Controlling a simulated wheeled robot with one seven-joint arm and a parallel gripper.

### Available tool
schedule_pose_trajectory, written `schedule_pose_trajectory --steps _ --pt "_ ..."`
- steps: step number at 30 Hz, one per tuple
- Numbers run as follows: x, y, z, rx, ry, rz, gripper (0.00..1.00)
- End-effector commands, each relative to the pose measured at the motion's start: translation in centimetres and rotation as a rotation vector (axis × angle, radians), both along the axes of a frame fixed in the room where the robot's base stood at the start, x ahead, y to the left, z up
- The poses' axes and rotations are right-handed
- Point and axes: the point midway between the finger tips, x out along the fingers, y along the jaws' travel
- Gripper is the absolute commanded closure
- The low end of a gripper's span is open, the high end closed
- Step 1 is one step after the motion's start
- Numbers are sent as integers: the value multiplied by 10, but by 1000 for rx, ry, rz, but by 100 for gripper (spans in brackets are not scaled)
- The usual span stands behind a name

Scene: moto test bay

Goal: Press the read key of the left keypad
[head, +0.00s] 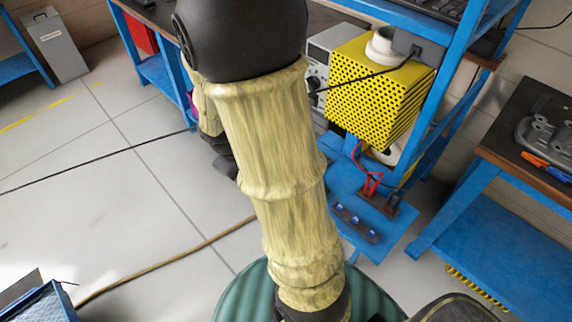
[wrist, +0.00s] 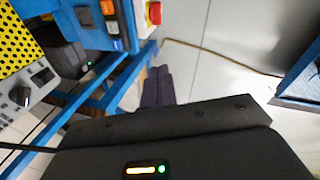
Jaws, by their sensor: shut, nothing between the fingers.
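In the wrist view, a dark unit with a column of orange and blue keys (wrist: 111,26) sits at the top on blue framework. It looks like a keypad, but I cannot read its labels or tell which key is the read key, nor whether it is the left keypad. My gripper (wrist: 158,72) is shut and empty, pointing away from the camera. In the picture its fingertips are below and right of the keys, apart from them. In the head view my own arm hides the gripper's fingers, and no keypad can be made out.
A red button on a yellow box (wrist: 154,13) is right of the keys. A yellow perforated block (head: 375,85) stands beside a grey instrument (head: 318,75) on the blue bench. A workbench (head: 520,165) stands at the right. A tan cable (head: 165,265) crosses the open floor.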

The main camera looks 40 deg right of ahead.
Motion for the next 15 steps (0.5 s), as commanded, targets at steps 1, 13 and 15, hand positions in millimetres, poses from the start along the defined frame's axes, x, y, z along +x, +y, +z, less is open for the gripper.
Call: schedule_pose_trajectory --steps 1,13,15 --pt "7 -17 -14 -51 29 40 100" --pt "61 -148 -69 -463 250 409 100" --pt "69 -164 -74 -518 281 466 100"
